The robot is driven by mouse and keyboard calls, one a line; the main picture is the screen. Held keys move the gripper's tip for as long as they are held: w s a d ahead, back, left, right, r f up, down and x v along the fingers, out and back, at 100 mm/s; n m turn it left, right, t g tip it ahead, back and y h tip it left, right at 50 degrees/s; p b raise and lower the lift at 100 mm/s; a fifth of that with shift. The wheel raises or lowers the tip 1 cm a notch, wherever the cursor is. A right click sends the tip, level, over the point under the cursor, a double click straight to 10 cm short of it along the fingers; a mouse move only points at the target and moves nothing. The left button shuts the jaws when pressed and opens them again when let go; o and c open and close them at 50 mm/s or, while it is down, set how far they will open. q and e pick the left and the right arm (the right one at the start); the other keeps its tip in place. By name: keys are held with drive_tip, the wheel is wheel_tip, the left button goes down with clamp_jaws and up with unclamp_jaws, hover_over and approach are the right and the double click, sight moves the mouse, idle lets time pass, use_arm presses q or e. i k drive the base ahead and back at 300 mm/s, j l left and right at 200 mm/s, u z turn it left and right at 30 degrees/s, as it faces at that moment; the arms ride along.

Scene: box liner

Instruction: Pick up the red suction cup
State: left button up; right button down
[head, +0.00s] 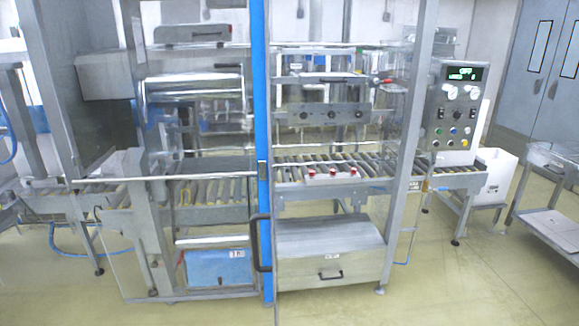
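Three small red pieces sit in a row on a pale block at the front edge of the roller conveyor, in the middle of the head view: a left one (311,172), a middle one (333,171) and a right one (354,170). They look like the red suction cups, but they are too small to tell for certain. Neither of my grippers is in view.
The roller conveyor (285,175) runs through a steel machine frame. A blue post (262,110) and a steel post (408,130) flank the opening. A control panel (454,110) stands at right. A steel box (330,250) sits below. The foreground floor is clear.

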sight(353, 171)
drive_tip(key=j+z, duration=0.1)
drive_tip(key=j, duration=0.4)
drive_tip(key=k+j+z, duration=0.1)
drive_tip(key=j, duration=0.4)
drive_tip(key=i+l+z, duration=0.3)
drive_tip(key=z, duration=0.2)
drive_tip(key=i+l+z, duration=0.3)
drive_tip(key=z, duration=0.15)
drive_tip(key=i+l+z, duration=0.1)
drive_tip(key=i+z, duration=0.25)
drive_tip(key=z, duration=0.15)
drive_tip(key=i+l+z, duration=0.15)
drive_tip(key=i, duration=0.6)
